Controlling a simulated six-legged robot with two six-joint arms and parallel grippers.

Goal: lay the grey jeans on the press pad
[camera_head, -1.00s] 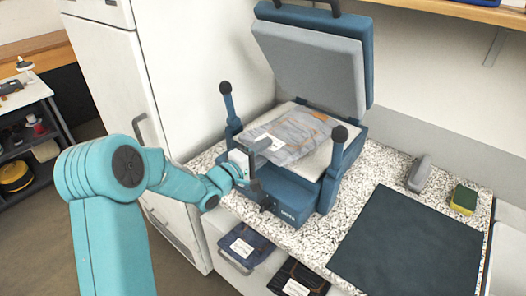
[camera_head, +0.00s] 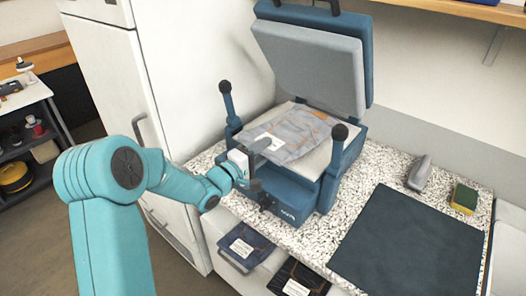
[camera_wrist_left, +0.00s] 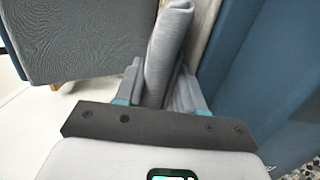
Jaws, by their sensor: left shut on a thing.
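The grey jeans (camera_head: 300,132) lie folded on the pale press pad (camera_head: 318,163) of the blue press, with a white label and orange stitching showing. My left gripper (camera_head: 258,163) is at the front left edge of the pad, shut on the near edge of the jeans. In the left wrist view the grey cloth (camera_wrist_left: 168,55) stands up as a fold between the fingers of the left gripper (camera_wrist_left: 160,92). The press lid (camera_head: 308,65) stands open above the pad. My right gripper is not in view.
A dark mat (camera_head: 410,245), a grey iron-like tool (camera_head: 419,173) and a sponge (camera_head: 464,198) lie on the speckled counter to the right. Folded dark garments (camera_head: 246,245) sit below the counter. A white cabinet (camera_head: 112,80) stands left.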

